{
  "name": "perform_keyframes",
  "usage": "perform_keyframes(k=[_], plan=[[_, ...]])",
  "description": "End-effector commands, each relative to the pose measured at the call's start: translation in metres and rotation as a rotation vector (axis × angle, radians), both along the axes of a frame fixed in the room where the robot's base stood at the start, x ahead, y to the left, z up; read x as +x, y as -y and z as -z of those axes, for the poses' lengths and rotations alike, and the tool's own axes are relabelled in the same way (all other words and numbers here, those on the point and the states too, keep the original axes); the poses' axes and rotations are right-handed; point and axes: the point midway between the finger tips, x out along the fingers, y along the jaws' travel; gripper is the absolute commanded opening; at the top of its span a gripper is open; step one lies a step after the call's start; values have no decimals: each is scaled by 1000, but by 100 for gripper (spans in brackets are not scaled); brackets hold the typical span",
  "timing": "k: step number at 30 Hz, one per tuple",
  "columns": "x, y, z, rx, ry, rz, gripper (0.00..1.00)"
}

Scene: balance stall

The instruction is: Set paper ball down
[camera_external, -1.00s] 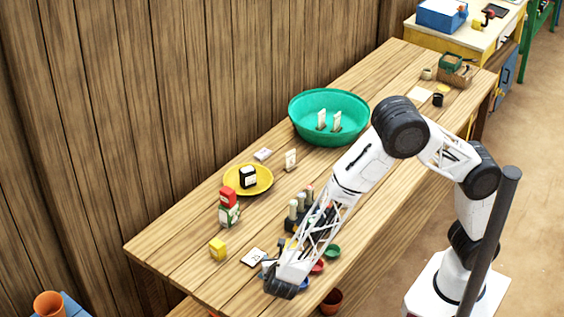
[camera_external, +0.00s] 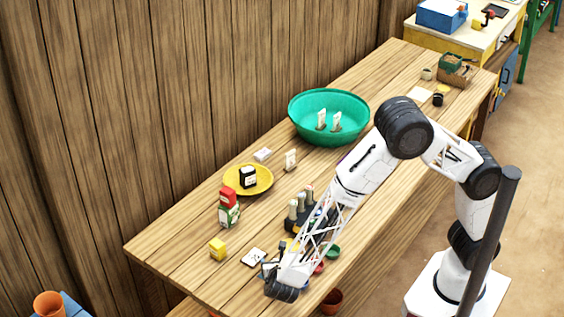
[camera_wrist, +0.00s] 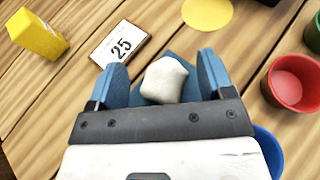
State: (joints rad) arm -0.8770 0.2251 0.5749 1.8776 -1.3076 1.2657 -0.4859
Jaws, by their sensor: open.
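A white, crumpled paper ball (camera_wrist: 164,80) shows in the wrist view between the two blue fingers of my gripper (camera_wrist: 163,82). The fingers are open, with a gap on each side of the ball. The ball is over or on a flat blue piece (camera_wrist: 185,56), part of which shows behind it; I cannot tell exactly what bears it. In the external view my gripper (camera_external: 268,270) is low over the front end of the wooden table, and the ball cannot be made out there.
A card marked 25 (camera_wrist: 120,44) and a yellow block (camera_wrist: 36,34) lie to the left. A red cup (camera_wrist: 291,82) and a blue cup (camera_wrist: 267,148) stand close on the right. A yellow disc (camera_wrist: 207,18) lies beyond. A green basin (camera_external: 328,116) is farther back.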

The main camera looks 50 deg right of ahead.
Motion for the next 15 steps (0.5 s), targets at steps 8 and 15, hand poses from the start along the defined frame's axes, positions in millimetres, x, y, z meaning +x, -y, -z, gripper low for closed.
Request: perform_keyframes(k=[8, 15], plan=[[-27, -27, -15, 1, 1, -4, 75], [-49, -49, -28, 1, 0, -2, 75]])
